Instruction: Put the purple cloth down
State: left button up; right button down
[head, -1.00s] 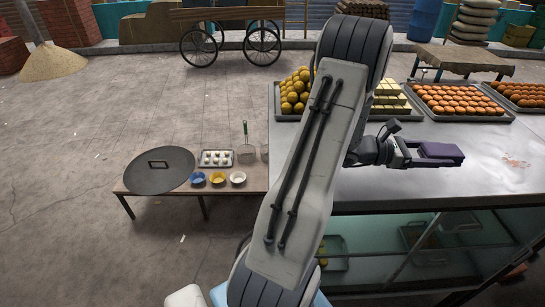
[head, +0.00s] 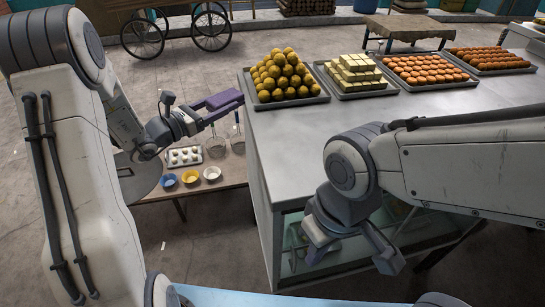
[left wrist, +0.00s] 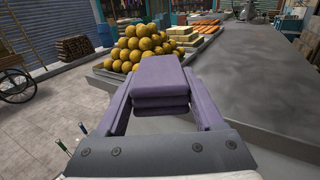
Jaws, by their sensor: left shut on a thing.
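The purple cloth (head: 224,99) is a small folded stack, held in my left gripper (head: 208,113) just left of the metal counter's corner in the head view. In the left wrist view the cloth (left wrist: 158,82) sits between the two purple-grey fingers of the left gripper (left wrist: 160,110), which is shut on it. The cloth appears in the air, with the counter edge behind and to its right. My right gripper (head: 350,258) hangs low in front of the counter, its fingers apart with nothing between them.
The metal counter (head: 320,150) has a wide bare top. Trays of yellow balls (head: 284,77), pale blocks (head: 357,72) and orange sweets (head: 424,70) line its far side. A low table (head: 232,172) at its left holds a small tray (head: 184,156), bowls (head: 190,177) and strainers.

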pick_arm(q)
jog(key=d+m+g+h+b, duration=0.1)
jog(key=d, duration=0.4)
jog(key=d+m+g+h+b, duration=0.1)
jog(key=d, duration=0.4)
jog(key=s+d+r+m+g+h+b, duration=0.1)
jog(key=d, duration=0.4)
jog(key=shift+s+d+r+g, duration=0.1)
jog(key=shift+d+g, duration=0.05)
jog(key=shift+g, duration=0.25)
jog(key=s+d+r+m+g+h+b, duration=0.1)
jog(key=s+d+m+g+b, duration=0.15)
jog(key=d, duration=0.45)
jog(key=s+d+r+m+g+h+b, duration=0.15)
jog(key=s+d, duration=0.25)
jog(key=d, duration=0.4)
jog(key=p, duration=0.3)
send_over(291, 158)
jog(key=shift+n, duration=0.3)
notch_tip(291, 158, down, 6)
jog(key=shift+f, duration=0.2)
notch_tip(291, 158, down, 4)
jog(key=shift+r+p, duration=0.1)
jog(key=shift+p, duration=0.3)
jog(key=shift+f, duration=0.2)
